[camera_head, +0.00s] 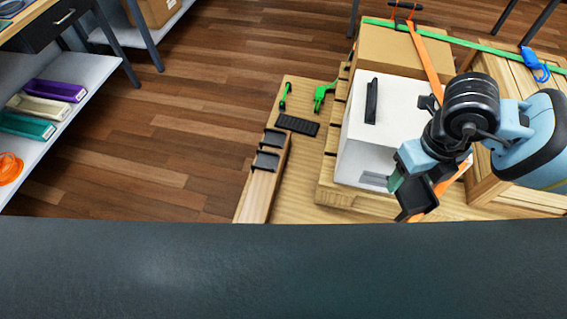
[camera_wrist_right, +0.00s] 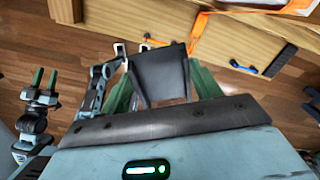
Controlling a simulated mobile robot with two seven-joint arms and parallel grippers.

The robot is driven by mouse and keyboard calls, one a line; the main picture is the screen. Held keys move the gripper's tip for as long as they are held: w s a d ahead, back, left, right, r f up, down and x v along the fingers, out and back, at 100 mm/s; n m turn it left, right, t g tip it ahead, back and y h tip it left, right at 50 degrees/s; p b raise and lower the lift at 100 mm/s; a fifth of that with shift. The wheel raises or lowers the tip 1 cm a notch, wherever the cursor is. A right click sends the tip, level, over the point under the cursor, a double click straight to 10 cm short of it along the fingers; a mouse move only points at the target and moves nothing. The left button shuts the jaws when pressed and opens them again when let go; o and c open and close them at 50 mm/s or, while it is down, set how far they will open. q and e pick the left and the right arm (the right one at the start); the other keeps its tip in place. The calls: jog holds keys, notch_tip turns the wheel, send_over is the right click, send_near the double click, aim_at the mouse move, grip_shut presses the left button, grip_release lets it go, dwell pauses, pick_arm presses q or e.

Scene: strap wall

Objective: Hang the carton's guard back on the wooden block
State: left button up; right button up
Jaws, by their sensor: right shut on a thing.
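My right gripper (camera_head: 398,185) is at the lower right corner of the white carton (camera_head: 352,160). It is shut on a black angled guard (camera_head: 424,206); the held guard also shows in the right wrist view (camera_wrist_right: 160,75) between the green fingers. The wooden block (camera_head: 257,198) lies left of the carton, with two black guards (camera_head: 266,160) (camera_head: 273,138) on its upper part and bare wood at its near end.
An orange strap (camera_head: 424,60) runs over the cartons and passes behind my right gripper. A brown carton (camera_head: 380,45) and a wooden crate (camera_head: 515,90) stand behind and right. A black mat (camera_head: 297,125) and green tools (camera_head: 322,94) lie beyond the block. Floor on the left is clear.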

jog(key=n, duration=0.2)
jog(key=f+n, duration=0.1)
jog(key=n, duration=0.1)
jog(key=f+n, duration=0.1)
jog(key=shift+w+a+f+n, duration=0.1)
jog(key=shift+a+f+n, duration=0.05)
jog(key=shift+a+n, duration=0.2)
jog(key=n, duration=0.1)
jog(key=f+n, duration=0.1)
jog(key=n, duration=0.1)
jog(key=shift+a+f+n, duration=0.15)
jog(key=shift+n, duration=0.1)
notch_tip(320, 180, down, 9)
jog(key=s+a+n, duration=0.1)
jog(key=a+n, duration=0.1)
jog(key=n, duration=2.1)
jog(key=shift+s+f+n, duration=0.2)
jog(key=shift+s+n, duration=0.1)
jog(key=shift+n, duration=0.1)
